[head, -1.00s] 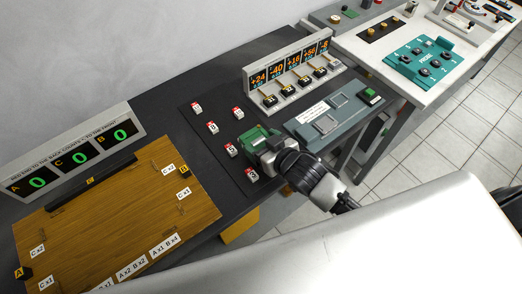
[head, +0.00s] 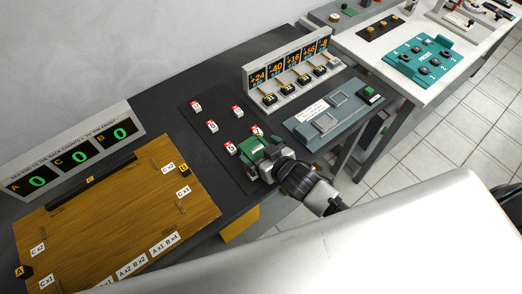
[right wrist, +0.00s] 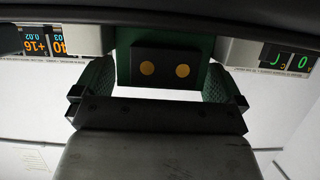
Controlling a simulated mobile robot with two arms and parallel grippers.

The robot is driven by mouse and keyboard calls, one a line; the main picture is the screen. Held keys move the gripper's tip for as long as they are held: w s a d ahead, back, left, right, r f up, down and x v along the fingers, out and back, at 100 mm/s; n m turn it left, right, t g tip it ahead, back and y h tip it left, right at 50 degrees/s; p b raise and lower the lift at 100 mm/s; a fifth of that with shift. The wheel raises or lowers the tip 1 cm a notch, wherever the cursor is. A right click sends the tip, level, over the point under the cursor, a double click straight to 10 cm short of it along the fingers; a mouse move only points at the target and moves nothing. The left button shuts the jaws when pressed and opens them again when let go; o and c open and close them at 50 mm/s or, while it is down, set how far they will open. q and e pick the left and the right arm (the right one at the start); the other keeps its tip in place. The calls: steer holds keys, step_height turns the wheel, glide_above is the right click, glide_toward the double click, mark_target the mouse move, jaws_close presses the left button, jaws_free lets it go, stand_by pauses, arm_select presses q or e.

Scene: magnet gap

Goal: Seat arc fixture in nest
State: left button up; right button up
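A green block-like piece, which I take to be the arc fixture (head: 252,149), is at the tip of my right gripper (head: 263,163) in the head view. In the right wrist view the green piece (right wrist: 122,48) sits between the fingers of my right gripper (right wrist: 160,85), with a dark plate and two gold dots on it. The gripper is shut on it, above the dark mat. My left gripper is not in view.
Several small red-and-white tags (head: 211,126) are on the dark mat around the gripper. A rack with orange number displays (head: 288,69) stands behind. A wooden board (head: 115,220) and a panel of green zeros (head: 75,160) are at left. A teal fixture (head: 400,62) is on the white table.

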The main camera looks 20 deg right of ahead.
steer(key=shift+r, duration=0.2)
steer(key=shift+s+d, duration=0.15)
steer(key=shift+s, duration=0.2)
steer(key=v, duration=1.1)
steer(key=w+a+r+n+t+y+b, duration=0.35)
steer(key=w+a+r+n+y, duration=0.25)
steer(key=a+r+n+y, duration=0.4)
steer(key=s+a+r+n+g+y+b, duration=0.1)
steer(key=a+r+n+g+y+b, duration=0.1)
steer(key=a+r+n+g+y, duration=0.6)
steer(key=n+g+h+b, duration=0.75)
steer(key=n+h, duration=1.05)
steer(key=h, duration=0.5)
glide_above(256, 148)
step_height(256, 148, down, 12)
steer(key=shift+g, duration=0.4)
step_height(256, 148, down, 5)
steer(key=shift+f+p, duration=0.1)
steer(key=shift+p, duration=0.55)
step_height(256, 148, down, 5)
steer(key=shift+d+f+p, duration=0.1)
steer(key=shift+p, duration=0.3)
